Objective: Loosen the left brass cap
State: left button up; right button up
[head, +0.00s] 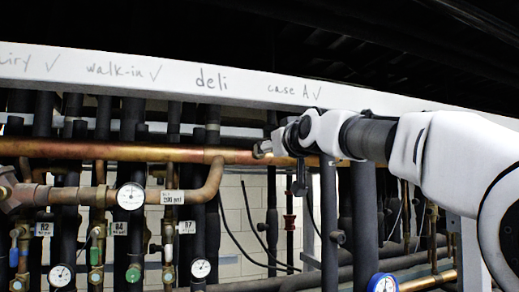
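I cannot single out the left brass cap with certainty. Small brass valve bodies stand on the vertical lines at the lower left, one (95,277) with a green part above it and another (168,275) below the R7 tag. A brass fitting (5,190) is cut by the left edge. My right arm reaches in from the right, and its grey end with the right gripper (263,149) is in front of the long copper pipe, well above and right of these valves. Its fingers are too small to read, and contact with the pipe cannot be told. My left gripper is out of view.
The copper pipe (110,151) crosses the rack below a white beam (210,80) with handwritten labels. Gauges (131,196) (201,268) and a blue gauge (382,284) stand among dark insulated pipes. Black cables hang before the pale block wall (245,225).

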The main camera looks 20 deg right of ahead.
jog(key=w+p, duration=0.1)
jog(key=w, duration=0.1)
jog(key=w+p, duration=0.1)
jog(key=w, duration=0.1)
jog(key=w+p, duration=0.1)
jog(key=w, duration=0.2)
jog(key=shift+w+a+f, duration=0.1)
jog(key=shift+a+f, duration=0.2)
jog(key=shift+a, duration=0.1)
jog(key=shift+s+d+r, duration=0.15)
jog(key=shift+s, duration=0.25)
jog(key=shift+c, duration=0.4)
jog(key=shift+s+r, duration=0.1)
jog(key=shift+s, duration=0.2)
jog(key=c, duration=0.5)
jog(key=shift+s, duration=0.1)
grip_shut()
